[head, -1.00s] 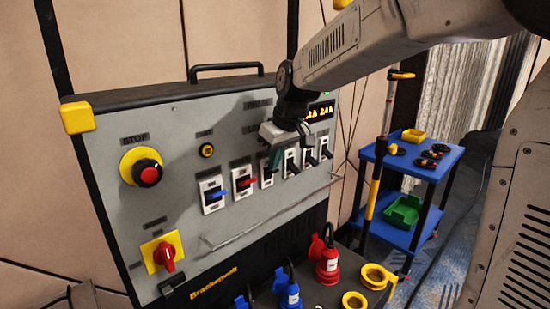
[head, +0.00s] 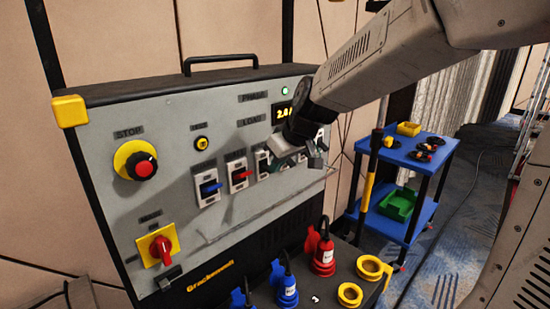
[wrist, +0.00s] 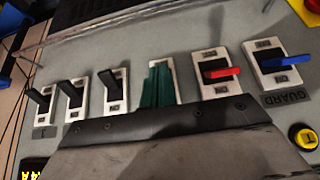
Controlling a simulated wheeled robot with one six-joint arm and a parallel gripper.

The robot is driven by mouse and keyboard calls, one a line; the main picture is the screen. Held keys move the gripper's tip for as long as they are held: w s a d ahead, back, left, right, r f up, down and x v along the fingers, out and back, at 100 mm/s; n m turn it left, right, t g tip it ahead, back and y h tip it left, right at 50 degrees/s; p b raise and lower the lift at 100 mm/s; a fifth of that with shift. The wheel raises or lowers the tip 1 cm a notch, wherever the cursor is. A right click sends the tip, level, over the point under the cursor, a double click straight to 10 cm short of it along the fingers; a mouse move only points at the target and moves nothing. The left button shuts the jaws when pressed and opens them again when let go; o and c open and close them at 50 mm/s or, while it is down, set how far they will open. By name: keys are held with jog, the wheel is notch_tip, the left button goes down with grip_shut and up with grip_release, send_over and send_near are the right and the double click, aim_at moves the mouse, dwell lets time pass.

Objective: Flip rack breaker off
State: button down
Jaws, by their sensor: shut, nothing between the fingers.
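A grey breaker panel (head: 105,200) carries a row of several switches. The labels are too blurred to tell which one is the rack breaker. A blue-lever breaker (head: 209,187) and a red-lever breaker (head: 239,173) show clearly; they also appear at the right in the wrist view, blue (wrist: 284,61) and red (wrist: 220,73). Three black-lever breakers (wrist: 116,82) stand at the left there. My gripper (wrist: 157,86), with green fingertips, is shut and empty. It lies in front of the breaker between the red and black ones, hiding its lever; contact cannot be told.
A rail (head: 235,225) runs below the breakers. A stop button (head: 136,161) and a red rotary switch (head: 160,248) are at the panel's left. Red (head: 323,254) and blue (head: 287,288) plugs stand below. A blue cart (head: 420,147) stands to the right.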

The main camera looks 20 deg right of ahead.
jog(key=shift+s+f, duration=0.1)
jog(key=shift+f, duration=0.1)
jog(key=shift+r, duration=0.15)
jog(key=shift+r, duration=0.7)
